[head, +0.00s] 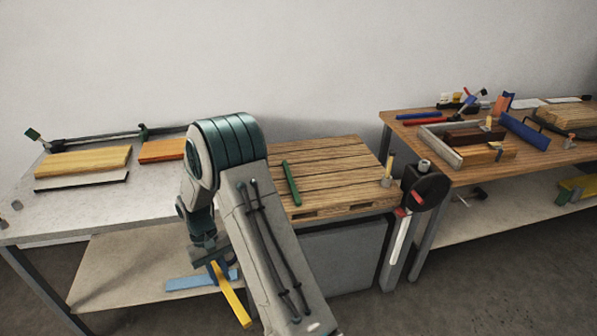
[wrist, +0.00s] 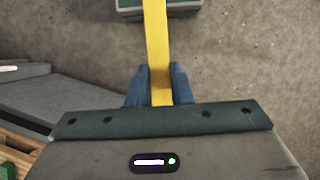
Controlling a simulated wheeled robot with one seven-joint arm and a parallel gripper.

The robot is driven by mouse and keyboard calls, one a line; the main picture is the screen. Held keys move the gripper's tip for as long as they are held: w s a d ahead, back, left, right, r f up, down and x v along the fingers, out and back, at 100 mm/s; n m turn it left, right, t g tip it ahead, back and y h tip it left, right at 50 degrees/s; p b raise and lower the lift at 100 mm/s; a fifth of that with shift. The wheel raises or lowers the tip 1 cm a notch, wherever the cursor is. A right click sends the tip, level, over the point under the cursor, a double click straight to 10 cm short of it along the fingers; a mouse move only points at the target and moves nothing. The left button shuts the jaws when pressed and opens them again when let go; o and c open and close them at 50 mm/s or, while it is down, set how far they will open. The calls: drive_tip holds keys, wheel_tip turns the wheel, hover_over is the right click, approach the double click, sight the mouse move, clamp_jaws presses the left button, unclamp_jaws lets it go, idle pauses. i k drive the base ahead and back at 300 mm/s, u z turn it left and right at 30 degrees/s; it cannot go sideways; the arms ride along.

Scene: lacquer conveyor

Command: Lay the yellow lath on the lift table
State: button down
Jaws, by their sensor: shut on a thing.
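The yellow lath (head: 233,297) is in my gripper (head: 217,272), which is low in front of the left bench in the head view. The lath slants down to the right. In the wrist view the lath (wrist: 156,40) runs up out of the frame from between the two blue fingers of my gripper (wrist: 159,88), which are shut on it. The lift table (head: 340,162) has a slatted wooden top and stands right of and beyond my gripper, partly hidden by my arm. A slatted corner of it (wrist: 22,144) shows at the lower left of the wrist view.
A green lath (head: 291,183) lies on the left part of the lift table's top; the middle is bare. A black round device (head: 427,187) stands at its right corner. The left bench (head: 100,207) holds boards. The right bench (head: 440,130) is cluttered.

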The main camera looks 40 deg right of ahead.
sight(340, 177)
drive_tip(key=u, duration=2.55)
drive_tip(key=k, duration=1.9)
drive_tip(key=z, duration=2.55)
drive_tip(key=i, duration=0.75)
drive_tip(key=z, duration=0.05)
